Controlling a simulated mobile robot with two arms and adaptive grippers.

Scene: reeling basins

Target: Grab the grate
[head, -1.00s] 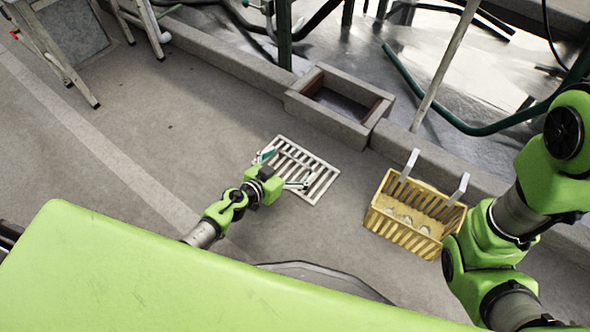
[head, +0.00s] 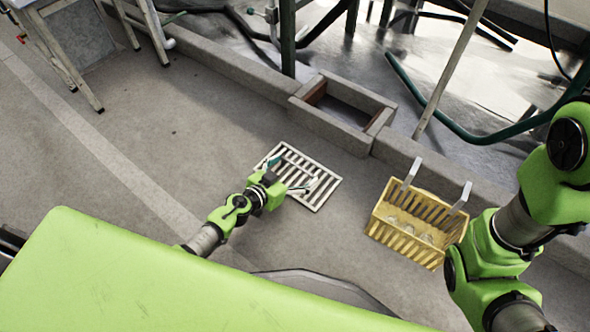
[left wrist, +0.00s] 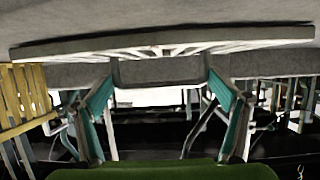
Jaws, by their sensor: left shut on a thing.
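The pale slatted grate (head: 312,161) lies flat over the floor in the middle of the head view. My left gripper (head: 288,174) is at the grate's near left side, shut on it with its fingers spread along the bars. In the left wrist view the grate (left wrist: 160,42) shows nearly edge-on as a wide thin slab, beyond the two teal finger pads. I cannot tell whether the grate rests on the floor or is slightly raised. My right arm shows at the right of the head view, but its gripper is out of the picture.
A yellow slatted basket (head: 405,236) with pale contents and two upright grey handles stands right of the grate. A rectangular concrete basin (head: 335,128) sits against the low kerb (head: 217,62) behind. Metal table legs (head: 80,75) stand at upper left. The floor left of the grate is clear.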

